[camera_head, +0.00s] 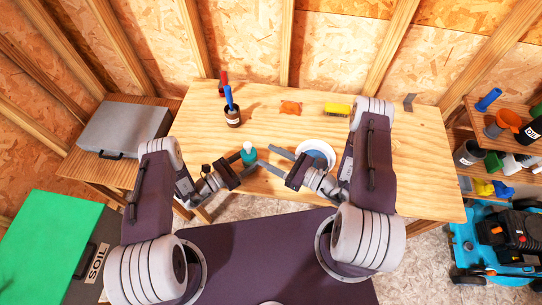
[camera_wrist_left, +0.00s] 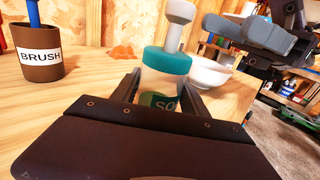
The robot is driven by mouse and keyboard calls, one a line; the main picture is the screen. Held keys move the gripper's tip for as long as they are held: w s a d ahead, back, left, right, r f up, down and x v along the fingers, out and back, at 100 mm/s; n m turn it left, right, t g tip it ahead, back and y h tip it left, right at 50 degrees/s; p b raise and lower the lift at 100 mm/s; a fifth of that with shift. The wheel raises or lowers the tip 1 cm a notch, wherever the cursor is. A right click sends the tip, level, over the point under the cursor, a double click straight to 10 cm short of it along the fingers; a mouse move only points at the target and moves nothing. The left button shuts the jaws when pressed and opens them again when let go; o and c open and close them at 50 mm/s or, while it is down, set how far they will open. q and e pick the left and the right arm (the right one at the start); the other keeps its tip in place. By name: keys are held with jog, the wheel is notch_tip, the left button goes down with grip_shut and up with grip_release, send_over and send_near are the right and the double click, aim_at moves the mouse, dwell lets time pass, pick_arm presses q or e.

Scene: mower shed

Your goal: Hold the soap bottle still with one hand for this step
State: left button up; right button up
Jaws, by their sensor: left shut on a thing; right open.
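The soap bottle (camera_head: 249,155) stands upright on the wooden workbench, with a teal top and a pale pump head. In the left wrist view the bottle (camera_wrist_left: 166,72) sits between my left gripper's fingers, its dark label partly hidden by the gripper. My left gripper (camera_head: 243,164) is shut on the bottle's body. My right gripper (camera_head: 268,158) is open and empty, just right of the bottle, its fingers pointing toward it.
A white bowl (camera_head: 318,147) stands behind my right gripper. A brown cup labelled BRUSH (camera_head: 233,120) holds a blue-handled brush behind the bottle. An orange cloth (camera_head: 290,107) and a yellow sponge (camera_head: 337,109) lie farther back.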

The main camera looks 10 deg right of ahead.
pick_arm(q)
jog(key=o, duration=1.5)
jog(key=shift+o, duration=0.2)
